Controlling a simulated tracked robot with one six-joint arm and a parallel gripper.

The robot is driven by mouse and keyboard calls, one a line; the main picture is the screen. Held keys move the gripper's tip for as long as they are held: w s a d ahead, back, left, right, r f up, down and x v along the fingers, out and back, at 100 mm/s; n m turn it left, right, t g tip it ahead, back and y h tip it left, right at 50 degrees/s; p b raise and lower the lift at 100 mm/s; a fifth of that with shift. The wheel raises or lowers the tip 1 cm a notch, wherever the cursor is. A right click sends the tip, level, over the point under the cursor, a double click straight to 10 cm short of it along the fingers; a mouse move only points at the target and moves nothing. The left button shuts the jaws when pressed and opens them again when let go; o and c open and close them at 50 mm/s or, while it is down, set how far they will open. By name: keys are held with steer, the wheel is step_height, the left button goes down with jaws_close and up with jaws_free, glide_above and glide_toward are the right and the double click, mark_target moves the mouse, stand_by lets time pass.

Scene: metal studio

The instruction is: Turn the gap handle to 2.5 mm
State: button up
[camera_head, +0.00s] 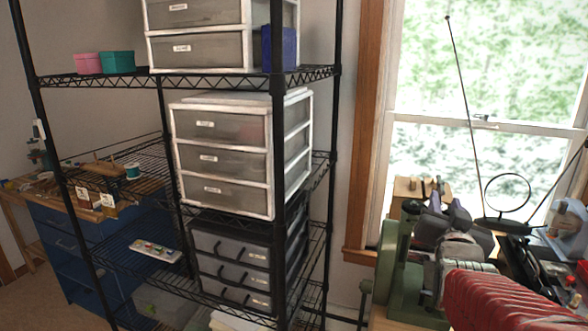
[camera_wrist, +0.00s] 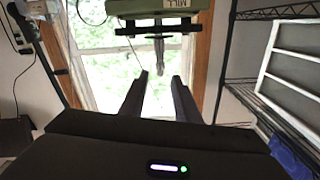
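A green machine (camera_wrist: 190,5) with a label reading "MILL" shows at the top of the wrist view. A dark crossbar (camera_wrist: 135,30) lies across it, with a grey shaft (camera_wrist: 159,46) at its middle; this looks like the gap handle. No gap reading is legible. My gripper (camera_wrist: 160,76) is open, its two dark fingers apart and nothing between them. The fingertips point toward the shaft and appear short of the crossbar. In the head view a green machine (camera_head: 397,262) stands by the window; its handle and my gripper cannot be told apart clearly there.
A black wire shelf (camera_head: 300,75) with drawer units (camera_head: 222,155) stands left of the machine. A red ribbed shape (camera_head: 515,300) covers the lower right of the head view. A ring on a stand (camera_head: 508,190) and dark clutter (camera_head: 520,255) lie right of the machine.

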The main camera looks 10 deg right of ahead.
mark_target(440, 178)
steer(key=shift+x, duration=6.6)
steer(key=shift+s+d, duration=0.1)
steer(key=shift+d, duration=0.05)
jaws_close()
